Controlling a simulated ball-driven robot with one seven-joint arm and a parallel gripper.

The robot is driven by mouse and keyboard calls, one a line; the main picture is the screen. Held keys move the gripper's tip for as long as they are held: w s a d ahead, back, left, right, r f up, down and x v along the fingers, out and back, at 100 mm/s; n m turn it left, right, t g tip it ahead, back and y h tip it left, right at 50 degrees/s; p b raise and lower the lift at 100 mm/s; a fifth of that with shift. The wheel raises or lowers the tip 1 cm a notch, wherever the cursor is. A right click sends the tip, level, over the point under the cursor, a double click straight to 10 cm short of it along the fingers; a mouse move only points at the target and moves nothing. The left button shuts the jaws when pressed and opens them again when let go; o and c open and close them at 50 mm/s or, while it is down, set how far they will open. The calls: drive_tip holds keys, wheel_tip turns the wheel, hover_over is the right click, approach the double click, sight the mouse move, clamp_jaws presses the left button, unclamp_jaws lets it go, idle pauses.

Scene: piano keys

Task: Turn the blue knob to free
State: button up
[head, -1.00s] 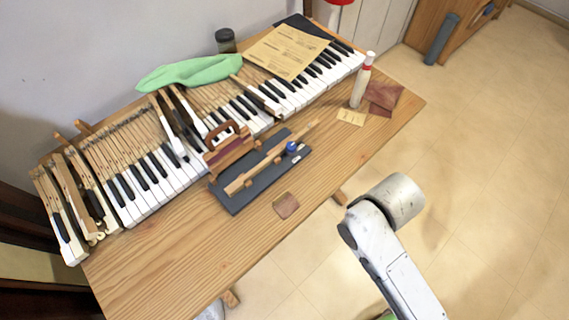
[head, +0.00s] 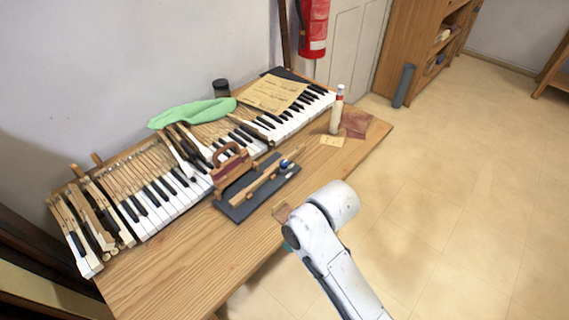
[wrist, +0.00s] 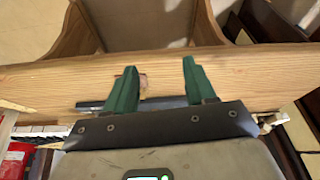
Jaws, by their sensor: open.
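The blue knob (head: 284,163) sits near the right end of a dark base plate (head: 238,212) on the wooden bench, beside a wooden strip (head: 256,185). My arm shows in the head view right of and in front of the bench, but the gripper itself is not visible there. In the wrist view my gripper (wrist: 158,85) has two green fingers set well apart with nothing between them. The bench edge (wrist: 60,75) lies beyond the fingers. The blue knob cannot be made out in the wrist view.
Piano keys (head: 170,190) run along the bench back, with a green cloth (head: 190,112) and paper sheet (head: 270,95) on them. A brown-handled block (head: 230,165) stands beside the plate. A bottle (head: 337,112) stands to the right. Floor (head: 450,200) right of the bench is clear.

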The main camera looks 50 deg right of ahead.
sight(285, 162)
drive_tip(key=w+d+r+n, duration=0.1)
drive_tip(key=w+d, duration=0.1)
drive_tip(key=w, duration=0.1)
drive_tip(key=w+d+n, duration=0.1)
drive_tip(key=w+d, duration=0.2)
drive_tip(key=w, duration=0.1)
drive_tip(key=w+d+r+n+y, duration=0.1)
drive_tip(key=w+d, duration=0.2)
drive_tip(key=w, duration=0.1)
drive_tip(key=shift+r, duration=0.35)
drive_tip(key=w+d+r+n+y, duration=0.2)
drive_tip(key=w+d+r+n, duration=0.35)
drive_tip(key=d+r, duration=0.4)
drive_tip(key=shift+m+g, duration=0.35)
drive_tip(key=shift+g, duration=0.05)
drive_tip(key=x, duration=0.4)
drive_tip(key=d+x, duration=0.1)
drive_tip(key=x, duration=0.3)
drive_tip(key=d+x, duration=0.1)
drive_tip(key=x, duration=0.3)
drive_tip(key=shift+s+d+f+p, duration=0.15)
drive_tip(key=shift+f+p, duration=0.2)
drive_tip(key=shift+f, duration=0.05)
clamp_jaws()
